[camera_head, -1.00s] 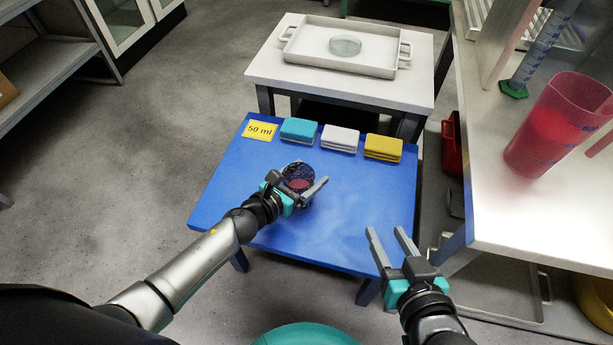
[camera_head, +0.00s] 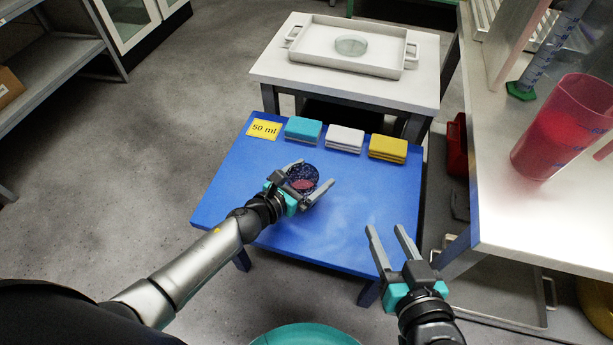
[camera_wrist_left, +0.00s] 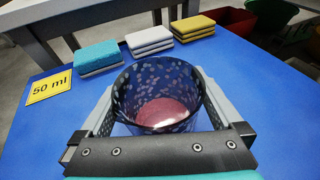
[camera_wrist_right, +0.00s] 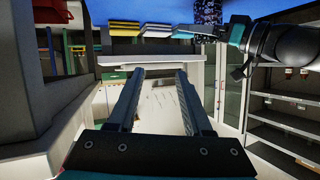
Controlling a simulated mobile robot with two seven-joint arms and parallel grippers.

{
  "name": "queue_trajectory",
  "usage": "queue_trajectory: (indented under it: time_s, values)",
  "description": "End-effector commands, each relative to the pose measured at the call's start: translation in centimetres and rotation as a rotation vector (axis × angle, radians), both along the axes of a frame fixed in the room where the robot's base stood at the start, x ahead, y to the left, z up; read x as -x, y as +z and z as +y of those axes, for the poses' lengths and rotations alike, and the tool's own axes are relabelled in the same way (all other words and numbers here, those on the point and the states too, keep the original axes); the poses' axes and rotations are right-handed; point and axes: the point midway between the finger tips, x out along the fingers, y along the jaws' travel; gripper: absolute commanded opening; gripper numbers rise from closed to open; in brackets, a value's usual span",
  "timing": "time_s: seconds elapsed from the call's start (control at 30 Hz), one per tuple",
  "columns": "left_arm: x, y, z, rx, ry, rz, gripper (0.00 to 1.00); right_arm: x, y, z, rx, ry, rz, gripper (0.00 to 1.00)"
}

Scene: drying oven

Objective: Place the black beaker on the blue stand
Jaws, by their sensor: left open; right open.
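The black beaker (camera_head: 304,176) is dark, speckled and see-through, with red liquid inside. It stands upright on the blue stand (camera_head: 360,215), and it fills the middle of the left wrist view (camera_wrist_left: 158,92). My left gripper (camera_head: 311,180) is open, with its fingers on either side of the beaker; I cannot tell whether they touch it. The beaker's lower part is partly hidden by this gripper. My right gripper (camera_head: 389,240) is open and empty, beside the stand's front right corner.
A yellow "50 ml" label (camera_head: 264,129) and blue (camera_head: 303,129), white (camera_head: 343,139) and yellow (camera_head: 388,148) sponge stacks line the stand's back edge. Behind is a white table with a tray (camera_head: 300,54) and glass dish (camera_head: 351,45). A red pitcher (camera_head: 562,130) stands on the right bench.

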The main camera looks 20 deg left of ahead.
Motion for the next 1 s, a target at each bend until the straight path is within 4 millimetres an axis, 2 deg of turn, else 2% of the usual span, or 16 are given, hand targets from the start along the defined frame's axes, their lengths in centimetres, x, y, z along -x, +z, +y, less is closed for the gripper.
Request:
queue_trajectory:
  time_s: [0.2, 0.47, 0.8, 1.0]
  values:
    - [0.0, 0.4, 0.0, 0.000, 0.000, 0.000, 1.00, -0.1, -0.1, -0.5, 0.028, -0.003, 0.043, 0.50]
    - [2.9, 1.3, 1.3, -0.002, 0.000, 0.002, 1.00, 0.3, -0.6, -2.1, 0.101, -0.013, 0.174, 0.50]
    - [7.6, 2.9, 3.4, 0.000, 0.000, 0.002, 1.00, 1.6, -1.0, -4.4, 0.191, -0.035, 0.348, 0.50]
    - [9.6, 3.6, 4.3, 0.001, 0.001, 0.002, 1.00, 2.2, -1.1, -5.2, 0.220, -0.043, 0.412, 0.50]
